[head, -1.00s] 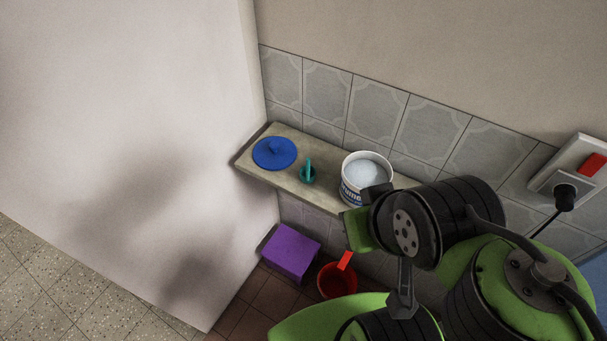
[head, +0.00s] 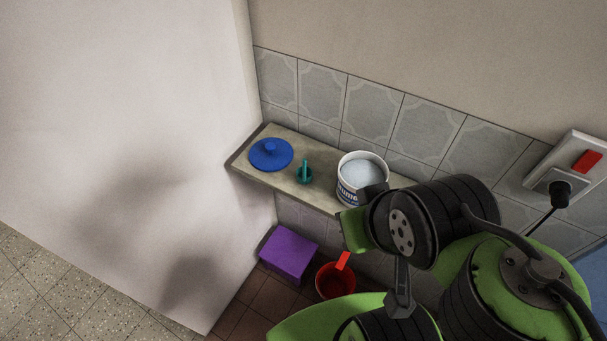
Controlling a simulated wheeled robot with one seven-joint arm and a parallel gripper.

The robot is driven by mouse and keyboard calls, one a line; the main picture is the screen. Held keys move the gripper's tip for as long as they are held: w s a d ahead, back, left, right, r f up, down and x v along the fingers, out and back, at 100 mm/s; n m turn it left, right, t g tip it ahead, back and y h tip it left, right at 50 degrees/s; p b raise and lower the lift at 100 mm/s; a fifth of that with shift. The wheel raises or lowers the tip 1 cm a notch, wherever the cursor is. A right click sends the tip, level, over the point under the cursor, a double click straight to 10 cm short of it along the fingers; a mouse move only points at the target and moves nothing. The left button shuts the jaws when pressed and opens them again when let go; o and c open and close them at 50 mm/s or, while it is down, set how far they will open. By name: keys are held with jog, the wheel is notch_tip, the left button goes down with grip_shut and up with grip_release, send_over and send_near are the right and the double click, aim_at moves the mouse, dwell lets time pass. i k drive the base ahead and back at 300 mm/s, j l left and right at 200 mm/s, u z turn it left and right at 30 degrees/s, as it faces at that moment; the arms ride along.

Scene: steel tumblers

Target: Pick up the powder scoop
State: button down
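The powder scoop looks to be the small teal item (head: 304,174) on the shelf (head: 323,199), with its handle pointing up. It stands between a blue lid (head: 271,154) and an open white tub of white powder (head: 362,170). My green and black arm covers the right part of the shelf, to the right of the scoop. The fingers of my gripper do not show, as the arm links hide that area.
A black plug (head: 561,195) sits in a socket at right.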

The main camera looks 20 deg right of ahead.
aim_at(305, 173)
jog(key=k+z, duration=0.15)
jog(key=z, duration=3.35)
jog(key=u, duration=3.45)
jog(key=i+j+u, duration=0.15)
jog(key=j, duration=0.3)
jog(key=i+j+u, duration=0.15)
jog(key=i+j, duration=0.25)
